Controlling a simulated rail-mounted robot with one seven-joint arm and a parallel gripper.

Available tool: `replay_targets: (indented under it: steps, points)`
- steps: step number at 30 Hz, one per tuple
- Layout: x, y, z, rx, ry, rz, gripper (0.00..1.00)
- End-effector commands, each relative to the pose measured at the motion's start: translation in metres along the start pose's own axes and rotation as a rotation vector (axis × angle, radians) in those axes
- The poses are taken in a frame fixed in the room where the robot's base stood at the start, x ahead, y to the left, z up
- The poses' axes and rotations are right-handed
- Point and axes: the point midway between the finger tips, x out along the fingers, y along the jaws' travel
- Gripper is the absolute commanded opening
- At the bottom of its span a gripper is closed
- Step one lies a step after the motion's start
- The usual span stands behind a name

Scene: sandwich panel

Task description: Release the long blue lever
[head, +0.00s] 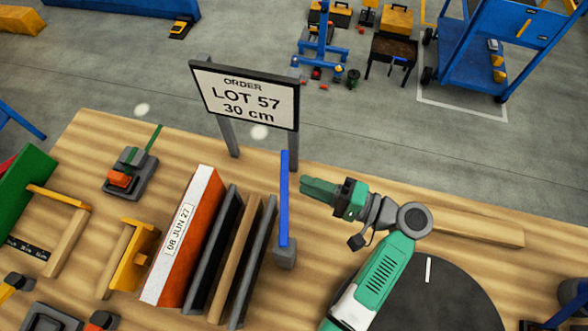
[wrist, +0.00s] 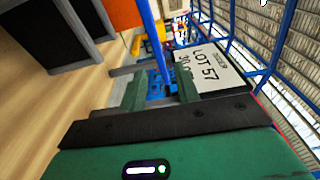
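The long blue lever (head: 284,200) stands upright on a small grey base (head: 285,255) at the right end of the row of panels. My gripper (head: 304,188), with green fingers, is just right of the lever's upper half and points at it. In the wrist view the fingers (wrist: 160,92) are apart with nothing held. The blue lever (wrist: 154,38) runs lengthwise ahead of the gap between them. In the head view a small gap shows between fingertips and lever.
Several upright panels (head: 187,235) stand left of the lever, the nearest dark grey. The order sign (head: 245,97) on two posts stands behind it. A green-handled clamp (head: 130,175) is farther left. A wooden bar (head: 470,232) lies right of my arm.

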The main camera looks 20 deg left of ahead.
Motion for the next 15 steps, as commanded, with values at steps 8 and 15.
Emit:
replay_targets:
  steps: [8, 15]
  points:
    - [0.051, -0.001, 0.0, -0.002, -0.003, 0.002, 0.32]
    - [0.064, 0.0, 0.0, -0.001, 0.0, 0.002, 0.32]
